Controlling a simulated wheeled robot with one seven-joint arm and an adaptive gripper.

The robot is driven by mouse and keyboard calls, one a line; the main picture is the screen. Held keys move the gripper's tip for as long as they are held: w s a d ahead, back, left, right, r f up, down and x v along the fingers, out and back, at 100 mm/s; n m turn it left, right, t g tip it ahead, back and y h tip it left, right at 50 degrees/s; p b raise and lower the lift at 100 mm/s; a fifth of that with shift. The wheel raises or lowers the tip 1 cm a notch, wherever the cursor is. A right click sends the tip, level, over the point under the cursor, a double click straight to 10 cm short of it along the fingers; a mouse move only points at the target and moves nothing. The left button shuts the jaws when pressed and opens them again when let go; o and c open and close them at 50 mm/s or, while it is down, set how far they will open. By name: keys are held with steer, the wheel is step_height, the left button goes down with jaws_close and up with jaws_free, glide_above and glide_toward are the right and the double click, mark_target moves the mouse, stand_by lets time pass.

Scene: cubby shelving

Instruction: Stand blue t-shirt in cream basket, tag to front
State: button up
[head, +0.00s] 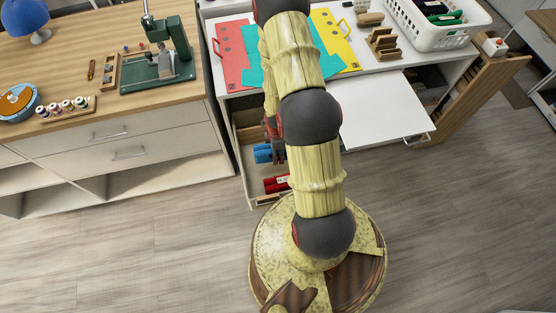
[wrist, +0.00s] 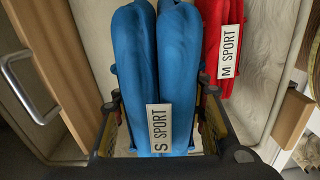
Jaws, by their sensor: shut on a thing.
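The blue t-shirt (wrist: 178,60) is folded into a thick bundle with a white "S SPORT" tag (wrist: 172,129) facing the wrist camera. My gripper (wrist: 160,118) has a finger on each side of the bundle and is shut on it. In the head view, the blue t-shirt (head: 263,154) shows beside my gripper (head: 277,148), at the open drawer (head: 243,170). I cannot tell whether it touches the drawer floor. The cream basket (head: 414,35), with slotted walls, stands on the back right counter and holds green bundles (head: 440,15).
A red t-shirt (wrist: 222,40) tagged "M SPORT" lies in the drawer, right of the blue one. A white pull-out board (head: 385,112) juts from the counter. Red, teal and yellow folders (head: 233,55) and wooden holders (head: 383,43) lie left of the basket.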

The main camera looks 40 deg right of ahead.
mark_target(281, 171)
steer(key=shift+s+d+f+n, duration=0.2)
steer(key=shift+s+f+n, duration=0.2)
steer(key=shift+s+f, duration=0.6)
step_height(281, 171, down, 10)
steer(key=b, duration=0.6)
steer(key=shift+f+b, duration=0.1)
steer(key=shift+b, duration=0.2)
steer(key=o, duration=1.1)
